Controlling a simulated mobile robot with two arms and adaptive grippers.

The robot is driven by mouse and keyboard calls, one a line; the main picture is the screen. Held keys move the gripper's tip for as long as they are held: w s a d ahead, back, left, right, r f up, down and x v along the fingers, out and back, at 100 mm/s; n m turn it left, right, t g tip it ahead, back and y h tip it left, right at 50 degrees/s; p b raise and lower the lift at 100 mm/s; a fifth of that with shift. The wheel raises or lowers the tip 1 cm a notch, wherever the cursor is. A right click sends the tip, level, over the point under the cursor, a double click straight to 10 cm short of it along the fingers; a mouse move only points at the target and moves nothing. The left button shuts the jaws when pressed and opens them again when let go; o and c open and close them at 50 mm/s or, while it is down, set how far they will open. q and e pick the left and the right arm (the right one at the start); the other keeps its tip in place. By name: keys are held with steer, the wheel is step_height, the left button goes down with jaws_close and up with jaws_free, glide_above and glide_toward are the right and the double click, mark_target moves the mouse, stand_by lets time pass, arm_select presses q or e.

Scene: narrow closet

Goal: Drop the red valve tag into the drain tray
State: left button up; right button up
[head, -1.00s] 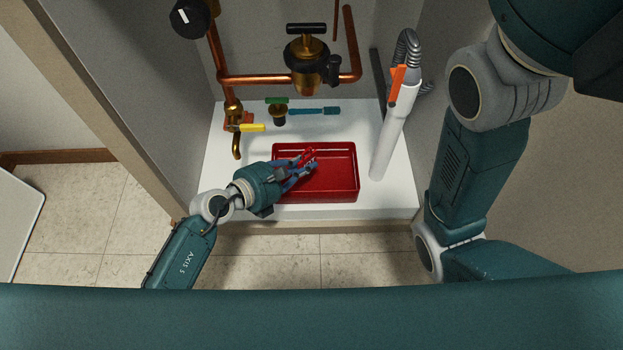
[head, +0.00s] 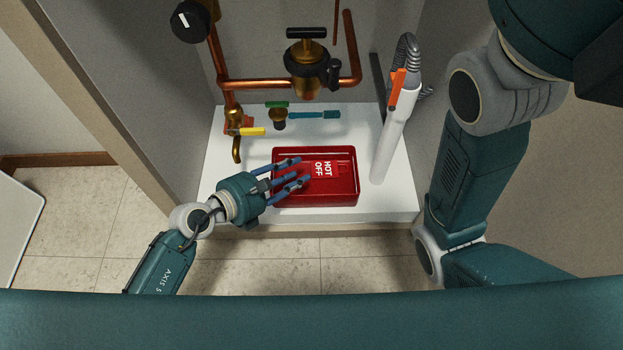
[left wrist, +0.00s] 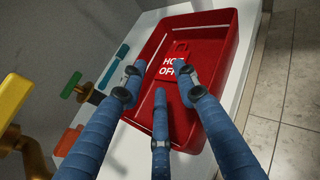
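The red valve tag (head: 324,169), with white "HOT OFF" lettering, lies inside the red drain tray (head: 345,202) on the white closet floor. In the left wrist view the tag (left wrist: 174,66) lies in the tray (left wrist: 226,45), partly covered by my fingers. My left gripper (head: 302,170) is open, its blue fingers spread over the left part of the tray and apart from most of the tag. In the left wrist view the gripper (left wrist: 160,85) shows nothing held between its fingers. My right gripper is out of view.
A white pipe with an orange handle (head: 397,88) leans right of the tray. Copper pipes and a brass valve (head: 307,80) are at the back. A yellow-handled tap (head: 252,131), a green-handled valve (head: 278,113) and a teal brush-like tool (head: 315,114) are behind the tray.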

arm_select(q)
steer(key=v, duration=0.7)
steer(key=shift+s+a, duration=0.25)
steer(key=shift+r, duration=0.2)
